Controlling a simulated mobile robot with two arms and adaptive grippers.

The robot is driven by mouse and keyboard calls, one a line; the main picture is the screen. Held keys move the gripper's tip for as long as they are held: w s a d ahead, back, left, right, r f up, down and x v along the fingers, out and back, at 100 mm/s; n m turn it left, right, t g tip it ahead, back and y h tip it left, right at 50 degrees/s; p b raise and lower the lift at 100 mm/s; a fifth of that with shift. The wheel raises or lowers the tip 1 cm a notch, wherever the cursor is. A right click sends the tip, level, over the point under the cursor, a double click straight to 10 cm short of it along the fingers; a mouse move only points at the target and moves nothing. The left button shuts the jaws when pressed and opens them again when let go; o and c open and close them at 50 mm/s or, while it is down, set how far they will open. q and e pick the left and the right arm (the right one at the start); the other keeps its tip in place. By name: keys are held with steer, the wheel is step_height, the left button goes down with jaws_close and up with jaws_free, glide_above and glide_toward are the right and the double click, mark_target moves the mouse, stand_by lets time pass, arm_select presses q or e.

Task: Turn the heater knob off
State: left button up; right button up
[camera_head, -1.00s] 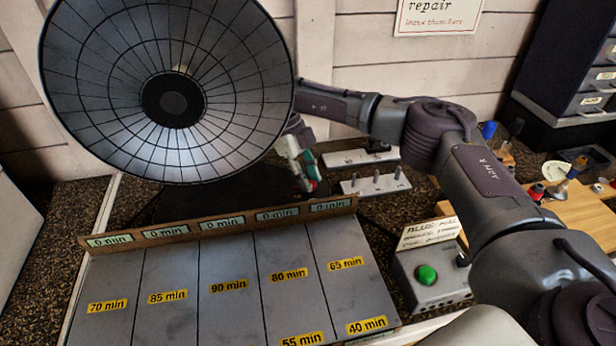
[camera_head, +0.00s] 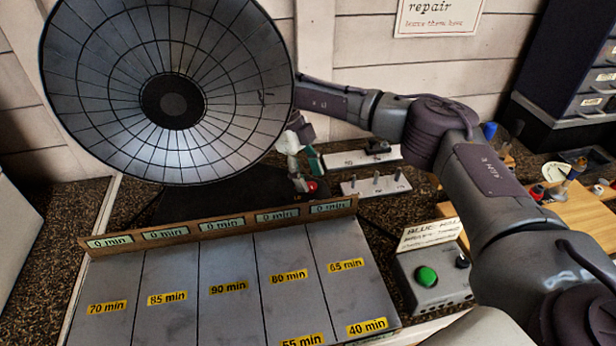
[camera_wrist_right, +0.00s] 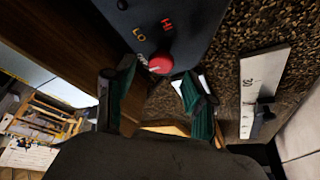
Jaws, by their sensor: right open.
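The heater has a big round dish (camera_head: 235,95) and a dark base (camera_head: 215,195). Its red knob (camera_head: 312,186) is at the right end of the base. In the right wrist view the knob (camera_wrist_right: 160,64) sits on the dark panel near "LO" and "HI" marks; a small pale mark shows on its side, but I cannot tell its setting. My right gripper (camera_head: 307,174) is open at the knob. In the wrist view its two green-padded fingers (camera_wrist_right: 157,88) lie on either side, just short of the knob, with nothing between them. My left gripper is not in view.
A wooden rail with "0 min" labels (camera_head: 220,224) runs close in front of the heater, above grey lanes (camera_head: 225,265). A white peg strip (camera_head: 375,185) lies right of the knob. A box with a green button (camera_head: 427,275) stands further right, under my arm.

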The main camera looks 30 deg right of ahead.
mark_target(308, 184)
step_height(308, 184, up, 9)
stand_by(0.3)
steer(key=shift+f, duration=0.1)
